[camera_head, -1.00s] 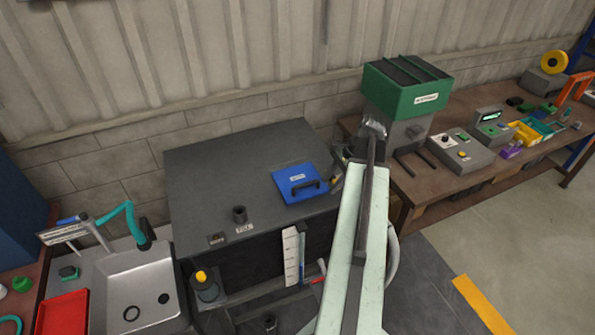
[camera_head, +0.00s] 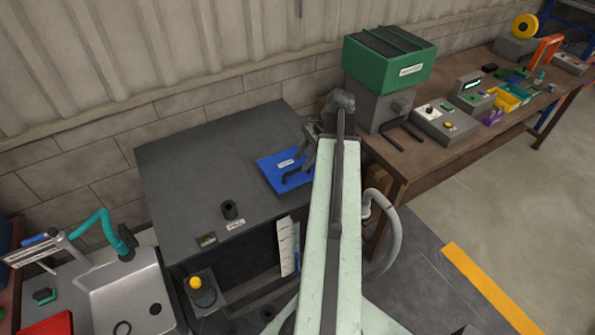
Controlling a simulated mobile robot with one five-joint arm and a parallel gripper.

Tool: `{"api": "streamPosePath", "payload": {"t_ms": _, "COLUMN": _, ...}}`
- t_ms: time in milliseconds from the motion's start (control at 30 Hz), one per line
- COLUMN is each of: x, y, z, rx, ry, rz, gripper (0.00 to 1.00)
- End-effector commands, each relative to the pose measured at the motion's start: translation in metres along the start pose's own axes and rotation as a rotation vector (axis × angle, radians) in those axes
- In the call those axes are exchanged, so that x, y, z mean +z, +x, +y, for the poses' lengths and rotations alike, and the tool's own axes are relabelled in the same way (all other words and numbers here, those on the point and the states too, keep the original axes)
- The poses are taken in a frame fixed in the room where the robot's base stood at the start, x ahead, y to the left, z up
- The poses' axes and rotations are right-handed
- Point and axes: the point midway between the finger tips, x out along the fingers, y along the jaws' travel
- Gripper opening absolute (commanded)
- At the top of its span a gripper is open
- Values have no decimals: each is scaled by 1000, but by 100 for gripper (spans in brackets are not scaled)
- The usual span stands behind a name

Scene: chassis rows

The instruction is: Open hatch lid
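The blue hatch lid (camera_head: 279,163) lies flat and closed on top of the dark grey cabinet (camera_head: 190,176). It has a black handle (camera_head: 297,175) and a small white label. My pale green arm reaches up the picture from the bottom centre and covers the lid's right part.
A green-topped machine (camera_head: 388,78) stands on the brown workbench (camera_head: 420,160) to the right. A black filler neck (camera_head: 231,210) rises from the cabinet's front edge. A sink (camera_head: 130,290) is at the lower left. The cabinet top left of the lid is clear.

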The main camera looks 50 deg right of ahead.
Motion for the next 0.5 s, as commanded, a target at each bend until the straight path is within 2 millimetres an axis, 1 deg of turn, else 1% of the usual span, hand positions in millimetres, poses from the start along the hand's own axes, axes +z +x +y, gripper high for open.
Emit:
{"api": "streamPosePath", "payload": {"t_ms": 33, "x": -3, "y": 19, "z": 2, "rx": 0, "ry": -2, "rz": 0, "gripper": 36}}
{"api": "streamPosePath", "payload": {"t_ms": 133, "x": -2, "y": 33, "z": 1, "rx": 1, "ry": -3, "rz": 0, "gripper": 36}}
{"api": "streamPosePath", "payload": {"t_ms": 233, "x": 0, "y": 37, "z": 0, "rx": 1, "ry": -2, "rz": 0, "gripper": 36}}
{"api": "streamPosePath", "payload": {"t_ms": 433, "x": 1, "y": 35, "z": -1, "rx": 1, "ry": -2, "rz": 0, "gripper": 36}}
{"api": "streamPosePath", "payload": {"t_ms": 467, "x": 1, "y": 35, "z": -1, "rx": 1, "ry": -2, "rz": 0, "gripper": 33}}
{"api": "streamPosePath", "payload": {"t_ms": 500, "x": 1, "y": 35, "z": -1, "rx": 1, "ry": -2, "rz": 0, "gripper": 22}}
